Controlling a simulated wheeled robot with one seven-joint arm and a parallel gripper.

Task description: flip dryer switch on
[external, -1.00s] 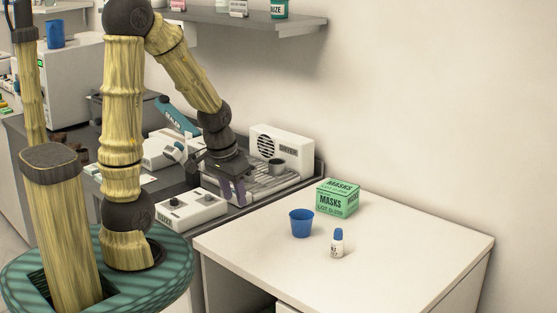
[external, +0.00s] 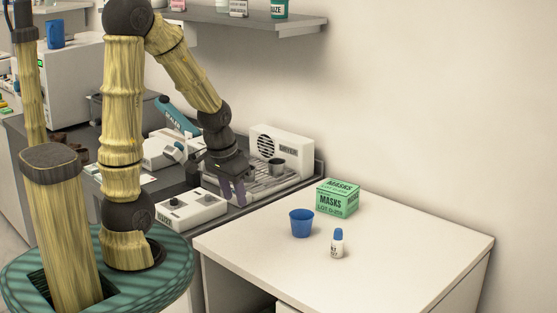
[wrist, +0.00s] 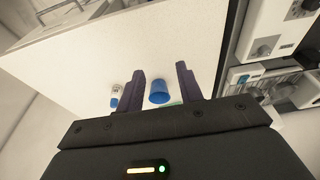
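A white unit with a round fan grille (external: 266,146) stands at the back of the grey counter, with a drying rack (external: 262,183) in front; its small label is hard to read. A low white box with dark knobs (external: 190,209) sits at the counter's front edge, left of my gripper; it also shows at the right of the wrist view (wrist: 268,45). I cannot make out which control is the dryer switch. My gripper (external: 233,192) points down over the rack's front side, between the two units. In the wrist view its purple fingers (wrist: 161,78) are apart and empty.
A white table on the right holds a blue cup (external: 301,223), a small blue-capped bottle (external: 337,243) and a green masks box (external: 338,198). A grey cup (external: 277,166) stands by the fan unit. A wall shelf (external: 250,20) hangs above. The table's front is clear.

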